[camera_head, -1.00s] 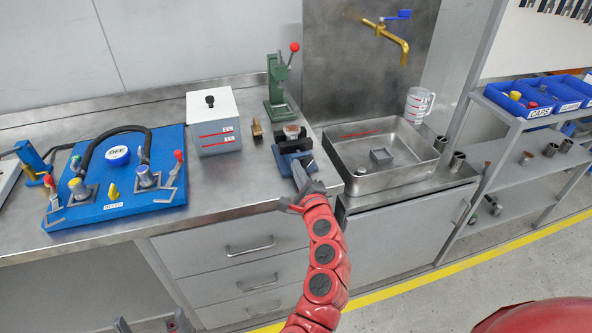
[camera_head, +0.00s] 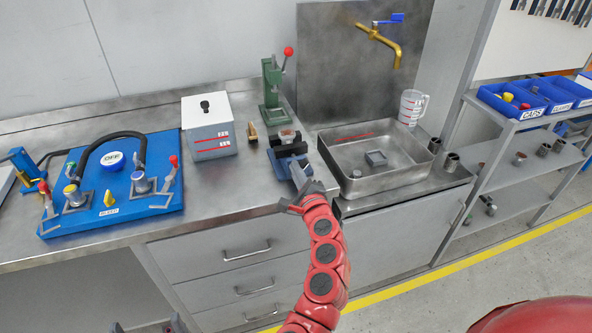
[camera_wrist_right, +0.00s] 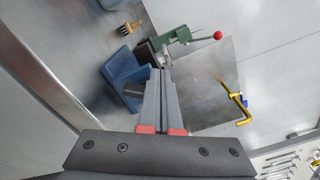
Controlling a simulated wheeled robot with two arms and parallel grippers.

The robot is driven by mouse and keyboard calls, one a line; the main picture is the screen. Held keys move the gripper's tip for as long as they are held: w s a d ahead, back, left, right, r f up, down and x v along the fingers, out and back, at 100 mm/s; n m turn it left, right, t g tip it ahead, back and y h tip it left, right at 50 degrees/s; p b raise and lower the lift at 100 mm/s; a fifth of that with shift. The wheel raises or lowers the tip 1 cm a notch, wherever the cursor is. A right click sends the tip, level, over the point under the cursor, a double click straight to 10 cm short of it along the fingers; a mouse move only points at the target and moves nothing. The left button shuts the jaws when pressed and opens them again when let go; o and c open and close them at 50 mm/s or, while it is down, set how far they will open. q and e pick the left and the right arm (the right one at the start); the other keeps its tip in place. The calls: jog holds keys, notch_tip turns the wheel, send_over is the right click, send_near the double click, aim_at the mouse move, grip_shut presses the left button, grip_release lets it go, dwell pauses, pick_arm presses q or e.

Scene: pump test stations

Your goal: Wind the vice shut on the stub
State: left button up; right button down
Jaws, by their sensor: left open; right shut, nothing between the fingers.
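The blue vice (camera_head: 284,160) stands on the steel bench near its front edge, left of the sink tray. My right gripper (camera_head: 298,176) is shut and empty at the vice's front, and hides the handle there. In the right wrist view the shut fingers (camera_wrist_right: 160,75) lie beside the vice (camera_wrist_right: 120,78). I cannot tell whether they touch it. My left gripper (camera_head: 148,326) is open, low at the bottom edge, away from the bench.
A green press (camera_head: 271,88) with a red knob stands behind the vice. The steel sink tray (camera_head: 350,188) is close on the right. A blue pump panel (camera_head: 130,205) lies further left.

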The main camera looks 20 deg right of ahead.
jog(key=s+p, duration=0.2)
jog(key=s, duration=0.4)
jog(key=shift+r, duration=0.35)
jog(key=shift+a, duration=0.15)
jog(key=w+f+n, duration=0.1)
jog(key=f+n, duration=0.1)
jog(key=w+a+f+n, duration=0.1)
jog(key=w+f+n, duration=0.1)
jog(key=w+a+f+n, duration=0.1)
jog(key=w+f+n, duration=0.1)
jog(key=shift+w, duration=0.1)
jog(key=shift+w+r, duration=0.1)
jog(key=shift+w, duration=0.3)
dwell(0.8)
